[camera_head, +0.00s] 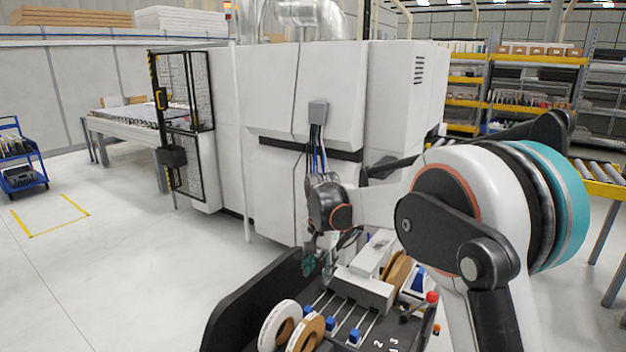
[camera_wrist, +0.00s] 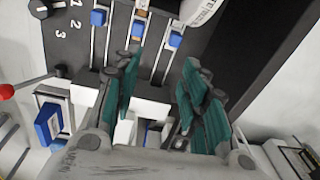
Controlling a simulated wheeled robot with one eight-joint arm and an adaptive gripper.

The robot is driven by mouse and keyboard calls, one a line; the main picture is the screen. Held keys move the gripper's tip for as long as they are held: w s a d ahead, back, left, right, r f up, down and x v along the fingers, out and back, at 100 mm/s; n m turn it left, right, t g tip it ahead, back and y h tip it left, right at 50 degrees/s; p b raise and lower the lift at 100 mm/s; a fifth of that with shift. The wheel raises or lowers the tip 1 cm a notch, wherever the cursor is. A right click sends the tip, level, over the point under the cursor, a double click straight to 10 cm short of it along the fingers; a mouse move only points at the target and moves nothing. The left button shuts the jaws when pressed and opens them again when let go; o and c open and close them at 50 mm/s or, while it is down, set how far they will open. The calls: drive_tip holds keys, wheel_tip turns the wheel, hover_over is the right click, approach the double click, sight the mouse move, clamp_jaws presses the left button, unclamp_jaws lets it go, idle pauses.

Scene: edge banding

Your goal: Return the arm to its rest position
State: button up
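My arm spans the right half of the head view, with a white link and a teal-ringed joint. My gripper (camera_head: 318,262) hangs at the end of it, above the black work tray (camera_head: 240,306) at the bottom centre. In the wrist view, the teal-padded fingers of my gripper (camera_wrist: 158,106) are spread apart. No object shows between the pads; a white block and rails of the tray lie beyond them.
White and brown banding rolls (camera_head: 278,326) stand in the tray beside blue clamps (camera_head: 330,323) and a red knob (camera_head: 432,297). A large white machine (camera_head: 270,170) stands ahead. A roller conveyor (camera_head: 598,172) is at right, a blue cart (camera_head: 22,165) at left.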

drive_tip(key=s+d+r+n+t, duration=0.1)
drive_tip(key=s+d+r+t, duration=0.1)
drive_tip(key=s+d+r, duration=0.5)
drive_tip(key=s+d+r+n+t, duration=0.1)
drive_tip(key=s+d+r+n, duration=0.1)
drive_tip(key=s+d+r, duration=0.6)
drive_tip(key=s+d+f+n+t, duration=0.1)
drive_tip(key=s+f, duration=0.2)
drive_tip(key=s, duration=0.7)
drive_tip(key=s+d+f+n+t, duration=0.1)
drive_tip(key=s+d+f+t, duration=0.1)
drive_tip(key=s, duration=0.8)
drive_tip(key=shift+s+d+f+n, duration=0.15)
drive_tip(key=shift+d+f+n, duration=0.1)
drive_tip(key=shift+f+n, duration=0.25)
